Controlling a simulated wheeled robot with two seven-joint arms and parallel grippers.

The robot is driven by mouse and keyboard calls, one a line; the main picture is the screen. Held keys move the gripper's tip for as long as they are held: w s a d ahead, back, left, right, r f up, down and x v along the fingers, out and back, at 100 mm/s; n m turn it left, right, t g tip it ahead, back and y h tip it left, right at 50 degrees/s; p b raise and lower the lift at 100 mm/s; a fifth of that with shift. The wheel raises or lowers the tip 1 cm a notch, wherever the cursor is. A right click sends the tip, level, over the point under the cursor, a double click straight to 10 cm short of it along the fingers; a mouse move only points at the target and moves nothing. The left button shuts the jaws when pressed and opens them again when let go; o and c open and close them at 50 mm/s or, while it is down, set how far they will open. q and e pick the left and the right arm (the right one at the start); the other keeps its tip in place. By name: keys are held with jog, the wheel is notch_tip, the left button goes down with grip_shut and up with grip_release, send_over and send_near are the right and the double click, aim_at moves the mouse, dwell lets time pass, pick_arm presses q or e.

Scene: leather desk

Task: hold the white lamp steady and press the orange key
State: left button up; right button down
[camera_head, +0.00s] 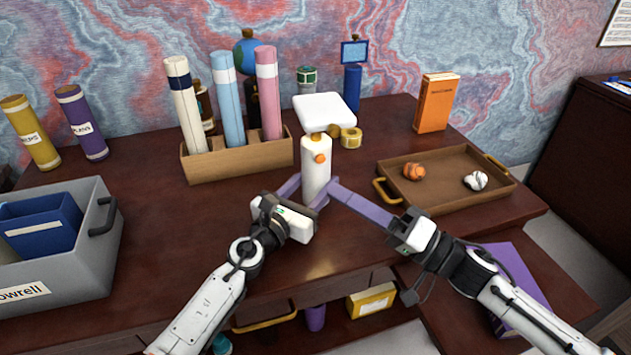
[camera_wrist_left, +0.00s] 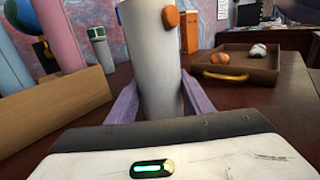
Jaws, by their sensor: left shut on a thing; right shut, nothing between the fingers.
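The white lamp (camera_head: 314,175) stands upright on the brown desk, with a flat white head (camera_head: 325,111) on top. The orange key (camera_head: 320,158) is a round knob on the upper front of its post; it also shows in the left wrist view (camera_wrist_left: 172,18). My left gripper (camera_head: 306,190) is shut on the lamp's lower post, a purple finger on each side (camera_wrist_left: 160,98). My right gripper (camera_head: 333,186) is shut and empty, its purple fingertips beside the post's right side, lower than the key. I cannot tell whether they touch the lamp.
A wooden holder (camera_head: 240,160) with several tubes stands behind left. An orange book (camera_head: 436,103) and a yellow tape roll (camera_head: 351,137) stand behind. A grey bin (camera_head: 75,260) is at far left.

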pick_arm(q)
jog(key=o, duration=1.5)
jog(key=shift+c, duration=0.2)
jog(key=v, duration=1.2)
jog(key=shift+f, duration=0.1)
